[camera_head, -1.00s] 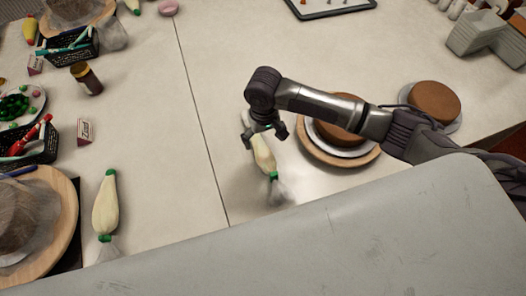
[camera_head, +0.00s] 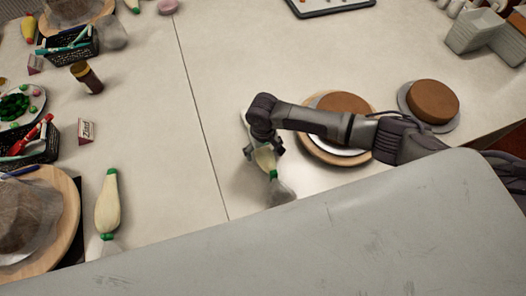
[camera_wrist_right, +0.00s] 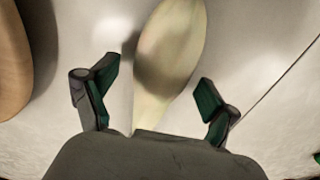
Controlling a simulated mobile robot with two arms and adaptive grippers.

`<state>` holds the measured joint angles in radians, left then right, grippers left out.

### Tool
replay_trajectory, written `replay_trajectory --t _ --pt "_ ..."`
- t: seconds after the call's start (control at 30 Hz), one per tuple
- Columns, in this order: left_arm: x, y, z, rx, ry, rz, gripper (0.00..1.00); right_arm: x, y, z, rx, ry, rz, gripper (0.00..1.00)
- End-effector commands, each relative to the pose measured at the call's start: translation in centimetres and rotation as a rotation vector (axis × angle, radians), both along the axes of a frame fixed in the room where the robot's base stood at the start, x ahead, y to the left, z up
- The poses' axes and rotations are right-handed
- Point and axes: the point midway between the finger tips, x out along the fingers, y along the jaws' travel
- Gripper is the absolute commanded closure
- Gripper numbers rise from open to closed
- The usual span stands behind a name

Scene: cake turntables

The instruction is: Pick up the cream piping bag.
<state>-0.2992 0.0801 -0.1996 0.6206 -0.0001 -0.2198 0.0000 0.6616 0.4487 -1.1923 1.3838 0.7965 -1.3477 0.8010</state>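A cream piping bag (camera_head: 264,161) with a green tie and a clear end lies on the table left of the cake turntable. My right gripper (camera_head: 264,150) is right over it and hides part of it. In the right wrist view the pale bag (camera_wrist_right: 172,45) lies between the two fingers of the open right gripper (camera_wrist_right: 155,95), with space on both sides. A second cream piping bag (camera_head: 107,207) lies on the left part of the table. My left gripper is not in view.
A chocolate cake on a turntable (camera_head: 311,149) stands right of the gripper, under my right arm. Another cake (camera_head: 432,100) stands farther right. Black baskets (camera_head: 41,146), a jar (camera_head: 86,77) and a small box (camera_head: 86,131) fill the left side. The table's middle is clear.

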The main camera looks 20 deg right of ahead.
Motion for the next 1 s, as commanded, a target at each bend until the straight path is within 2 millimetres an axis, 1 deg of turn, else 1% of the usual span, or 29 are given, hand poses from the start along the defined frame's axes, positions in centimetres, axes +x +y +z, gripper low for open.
replay_trajectory --t 0.03,0.1,0.2,0.53,0.67,0.77,0.87,0.9,1.0 --pt "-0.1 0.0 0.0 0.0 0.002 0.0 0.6 0.0 0.0 0.0 0.0 0.0 0.0 0.27" --pt "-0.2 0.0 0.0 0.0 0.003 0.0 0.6 0.0 0.0 0.0 0.0 0.0 0.0 0.38" --pt "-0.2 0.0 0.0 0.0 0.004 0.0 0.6 0.0 0.0 0.0 0.0 0.0 0.0 0.52" --pt "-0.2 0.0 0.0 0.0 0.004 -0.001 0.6 0.1 0.0 0.2 0.001 -0.001 0.0 0.53" --pt "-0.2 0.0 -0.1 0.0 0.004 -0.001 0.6 0.1 0.1 0.8 0.002 -0.002 0.001 0.53" --pt "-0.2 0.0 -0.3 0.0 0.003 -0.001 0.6 0.1 0.0 1.9 0.003 -0.004 0.0 0.53" --pt "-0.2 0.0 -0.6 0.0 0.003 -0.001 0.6 0.2 0.0 3.5 0.003 -0.005 -0.001 0.53" --pt "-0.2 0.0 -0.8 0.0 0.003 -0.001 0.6 0.2 0.0 4.4 0.003 -0.006 0.0 0.53" --pt "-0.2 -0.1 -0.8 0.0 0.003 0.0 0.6 -1.5 -2.2 5.5 -0.002 -0.001 -0.001 0.53"
